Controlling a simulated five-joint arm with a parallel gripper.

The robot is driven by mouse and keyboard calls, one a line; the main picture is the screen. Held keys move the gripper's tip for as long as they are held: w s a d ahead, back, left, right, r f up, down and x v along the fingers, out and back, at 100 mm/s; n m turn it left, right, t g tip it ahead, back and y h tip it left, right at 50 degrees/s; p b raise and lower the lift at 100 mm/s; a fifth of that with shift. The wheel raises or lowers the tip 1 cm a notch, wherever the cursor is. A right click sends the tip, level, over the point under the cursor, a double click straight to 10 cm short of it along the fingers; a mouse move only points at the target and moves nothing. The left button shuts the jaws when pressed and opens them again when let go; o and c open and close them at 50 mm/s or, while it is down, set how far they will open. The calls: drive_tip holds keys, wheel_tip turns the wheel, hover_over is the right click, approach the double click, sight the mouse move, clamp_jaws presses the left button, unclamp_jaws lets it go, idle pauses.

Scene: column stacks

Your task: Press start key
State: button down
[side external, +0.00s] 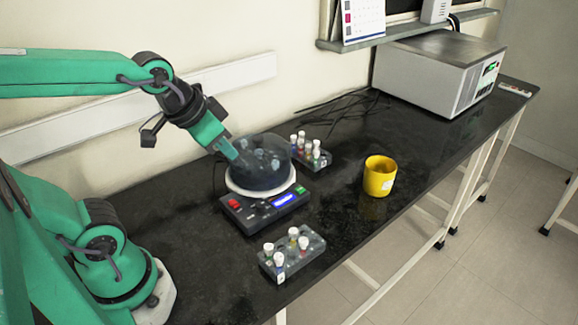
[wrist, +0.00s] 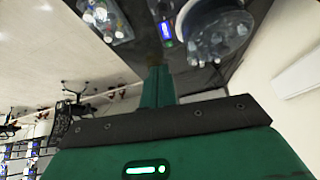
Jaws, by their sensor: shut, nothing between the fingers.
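The benchtop device has a dark see-through domed lid (side external: 263,160) on a white ring, and a sloping front panel. The panel has a red key (side external: 235,204) on the left, a lit blue display (side external: 284,200), and a green key (side external: 300,190) at the right end. Lettering on the keys is too small to read. In the wrist view the display (wrist: 165,30) and the green key (wrist: 168,44) lie beyond my fingertips, beside the lid (wrist: 218,32). My gripper (side external: 230,153) is shut and empty, pointing down at the lid's upper left; I cannot tell whether it touches.
A rack of capped tubes (side external: 291,253) stands in front of the device, another (side external: 312,153) behind it to the right. A yellow cup (side external: 379,176) stands right. A grey instrument (side external: 439,72) is at the back. The black bench (side external: 345,222) is clear between rack and cup.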

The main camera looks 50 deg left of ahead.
drive_tip(key=s, duration=0.2)
drive_tip(key=s+r+n, duration=0.1)
drive_tip(key=shift+s, duration=0.35)
drive_tip(key=shift+w, duration=0.15)
drive_tip(key=n+g, duration=0.6)
drive_tip(key=n, duration=1.2)
hover_over(300, 189)
wheel_tip(300, 189, down, 7)
drive_tip(key=shift+r, duration=0.15)
wheel_tip(300, 189, down, 14)
